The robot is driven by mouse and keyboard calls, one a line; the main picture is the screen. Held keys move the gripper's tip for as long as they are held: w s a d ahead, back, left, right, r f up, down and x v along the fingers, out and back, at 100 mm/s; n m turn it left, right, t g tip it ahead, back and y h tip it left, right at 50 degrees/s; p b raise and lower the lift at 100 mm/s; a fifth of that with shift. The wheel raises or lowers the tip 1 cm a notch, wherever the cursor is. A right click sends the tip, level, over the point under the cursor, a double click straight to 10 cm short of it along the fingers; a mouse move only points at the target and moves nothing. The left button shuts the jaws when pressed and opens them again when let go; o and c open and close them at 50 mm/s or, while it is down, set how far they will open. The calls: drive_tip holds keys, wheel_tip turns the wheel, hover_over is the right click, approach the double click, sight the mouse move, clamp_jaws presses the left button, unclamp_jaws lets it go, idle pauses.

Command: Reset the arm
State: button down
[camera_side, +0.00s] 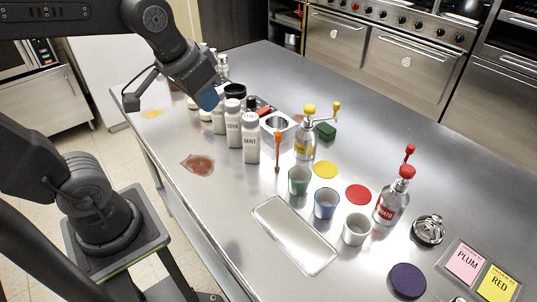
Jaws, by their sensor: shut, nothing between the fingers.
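My gripper (208,97) is at the end of my arm, at the upper left of the view, raised above the far left part of the steel counter (165,180). It is shut with nothing held. The blue fingertips point down, close in the picture to the white shaker bottles (234,128). I cannot tell the exact gap between them.
A yellow-topped bottle (306,138) and a red-topped bottle (392,200) stand right of the shakers. The front left counter is mostly clear, with a brown stain (198,164).

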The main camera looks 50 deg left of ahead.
drive_tip(key=shift+m+t, duration=0.5)
drive_tip(key=s, duration=0.1)
drive_tip(key=s+d+f, duration=0.1)
drive_tip(key=s, duration=0.2)
drive_tip(key=shift+s+d+f, duration=0.25)
drive_tip(key=shift+s, duration=0.1)
